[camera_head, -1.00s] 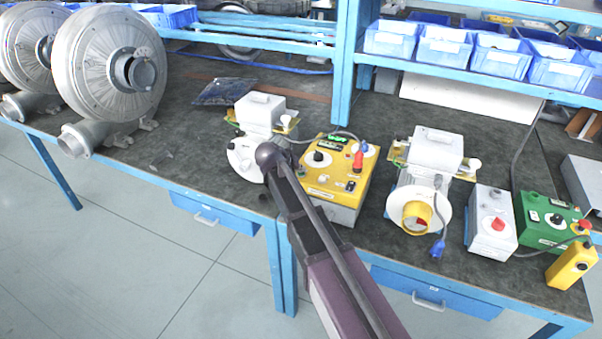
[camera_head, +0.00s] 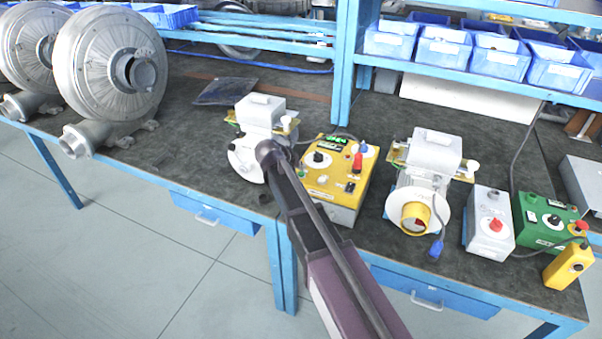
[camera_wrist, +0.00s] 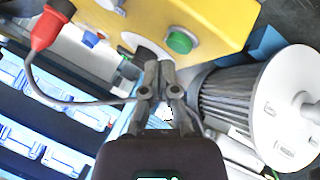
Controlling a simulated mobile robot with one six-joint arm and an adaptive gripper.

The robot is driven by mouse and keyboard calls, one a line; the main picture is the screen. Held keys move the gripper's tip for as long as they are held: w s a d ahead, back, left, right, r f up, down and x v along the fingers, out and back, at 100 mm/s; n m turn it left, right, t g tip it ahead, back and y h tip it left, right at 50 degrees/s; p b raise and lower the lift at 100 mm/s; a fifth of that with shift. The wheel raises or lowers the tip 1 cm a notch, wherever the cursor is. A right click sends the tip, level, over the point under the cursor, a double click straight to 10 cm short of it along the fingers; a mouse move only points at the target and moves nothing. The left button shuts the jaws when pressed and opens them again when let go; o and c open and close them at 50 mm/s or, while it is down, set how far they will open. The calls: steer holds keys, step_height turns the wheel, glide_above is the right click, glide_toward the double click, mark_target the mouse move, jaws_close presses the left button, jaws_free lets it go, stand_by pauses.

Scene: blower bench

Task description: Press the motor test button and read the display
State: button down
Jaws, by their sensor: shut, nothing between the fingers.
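The yellow test box (camera_head: 345,205) stands on the bench, with a dark display with green digits (camera_head: 333,141) at its back edge. The digits are too small to read. In the wrist view, the yellow panel (camera_wrist: 225,15) carries a round green button (camera_wrist: 180,41). My gripper (camera_wrist: 158,64) is shut and empty, its tips just below and left of that button in the picture, apparently not on it. A dark round knob lies partly behind the tips. I cannot make out the fingers in the head view; my arm covers the box's left edge.
A motor with a white disc (camera_wrist: 290,105) is close right of my fingers. A red plug (camera_wrist: 46,30) with a grey cable hangs at the left. A second motor (camera_head: 433,150), a grey box (camera_head: 490,235) and a green box (camera_head: 540,215) stand right of the yellow box.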

mark_target(301, 174)
steer(key=shift+r, duration=0.1)
steer(key=shift+r+p, duration=2.4)
steer(key=shift+p, duration=0.15)
steer(key=s+d+f+g+y, duration=0.2)
steer(key=s+d+g, duration=0.1)
steer(key=s+d, duration=0.8)
steer(key=s+d+f+m+g+y, duration=0.1)
steer(key=s+d+f+g+y, duration=0.2)
steer(key=s+d, duration=0.9)
steer(key=shift+s+f+g+y, duration=0.35)
steer(key=shift+s+g, duration=0.25)
steer(key=shift+s, duration=0.65)
stand_by(1.8)
